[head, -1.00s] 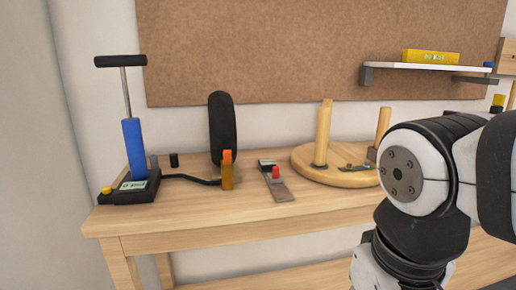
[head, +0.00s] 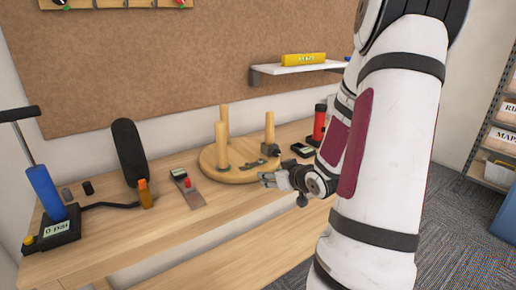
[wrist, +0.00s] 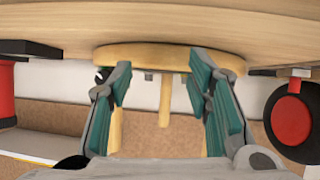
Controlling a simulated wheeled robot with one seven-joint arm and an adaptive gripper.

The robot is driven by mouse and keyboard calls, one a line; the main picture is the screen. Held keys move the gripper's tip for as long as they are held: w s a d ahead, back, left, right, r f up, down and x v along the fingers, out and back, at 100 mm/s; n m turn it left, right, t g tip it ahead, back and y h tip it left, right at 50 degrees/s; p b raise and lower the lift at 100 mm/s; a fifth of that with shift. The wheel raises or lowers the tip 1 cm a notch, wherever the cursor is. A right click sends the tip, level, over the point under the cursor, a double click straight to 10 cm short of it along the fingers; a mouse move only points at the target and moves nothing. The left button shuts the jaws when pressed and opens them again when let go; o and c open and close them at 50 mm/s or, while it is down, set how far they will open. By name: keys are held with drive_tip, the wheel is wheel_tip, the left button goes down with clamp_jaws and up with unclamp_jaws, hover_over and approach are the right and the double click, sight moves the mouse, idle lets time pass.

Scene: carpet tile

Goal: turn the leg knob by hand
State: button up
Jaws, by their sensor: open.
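A round wooden stool seat (head: 215,160) lies on the bench with its legs pointing up. The right leg (head: 269,128) has a dark knob-like fitting (head: 275,150) at its base; its detail is too small to tell. My gripper (head: 267,179) is open and empty at the seat's front right edge, below and in front of that fitting. In the wrist view, which looks upside down, the seat edge (wrist: 170,56) spans the space beyond my open fingers (wrist: 160,70). A leg (wrist: 165,102) shows between them. My left finger partly hides another leg (wrist: 117,130).
A red and black cylinder (head: 319,124) and a dark gauge (head: 303,150) stand right of the seat. The bench front is clear.

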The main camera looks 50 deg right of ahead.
sight(278, 153)
drive_tip(key=s+d+m+t+h, duration=0.2)
drive_tip(key=s+d+m+t, duration=0.25)
drive_tip(key=s, duration=0.35)
drive_tip(key=shift+n+t, duration=0.25)
drive_tip(key=x, duration=0.9)
drive_tip(key=b+x, duration=0.1)
drive_tip(key=x, duration=0.4)
drive_tip(key=shift+d+r, duration=0.4)
drive_tip(key=shift+d, duration=0.05)
clamp_jaws()
